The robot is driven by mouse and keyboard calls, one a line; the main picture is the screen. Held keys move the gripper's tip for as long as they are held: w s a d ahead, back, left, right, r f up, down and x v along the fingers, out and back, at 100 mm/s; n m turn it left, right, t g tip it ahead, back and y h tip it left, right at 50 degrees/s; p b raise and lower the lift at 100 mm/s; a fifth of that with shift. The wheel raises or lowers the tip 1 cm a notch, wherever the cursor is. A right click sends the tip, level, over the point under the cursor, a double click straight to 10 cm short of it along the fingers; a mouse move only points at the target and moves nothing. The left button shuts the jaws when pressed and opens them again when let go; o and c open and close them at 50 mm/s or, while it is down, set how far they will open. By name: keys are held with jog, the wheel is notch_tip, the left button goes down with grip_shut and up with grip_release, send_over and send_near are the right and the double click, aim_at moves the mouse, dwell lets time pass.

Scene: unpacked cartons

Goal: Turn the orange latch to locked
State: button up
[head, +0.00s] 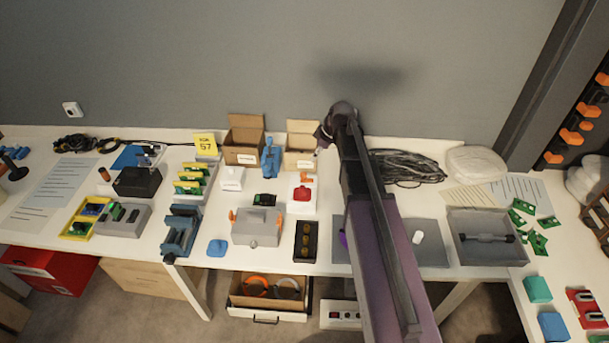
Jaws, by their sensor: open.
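A grey box (257,229) stands in the middle of the table, with a small orange part (232,215) on its left side and another orange part at its right edge. Behind it to the right, a white block (299,207) carries a red piece (302,193) and a small orange piece (306,178). I cannot tell which orange part is the latch, or how it is turned. My gripper (322,138) is open, raised near the back wall above the right open carton, apart from these orange parts. My arm hides part of the table to its right.
Two open cartons (244,153) stand at the back. A blue vise (180,232) and a black tray (306,242) flank the grey box. Coiled cable (405,167) and a grey bin (486,250) lie right of my arm.

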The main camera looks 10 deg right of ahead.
aim_at(304, 174)
jog(key=shift+b+x, duration=5.55)
jog(key=shift+x, duration=0.7)
jog(key=shift+a, duration=0.1)
grip_shut()
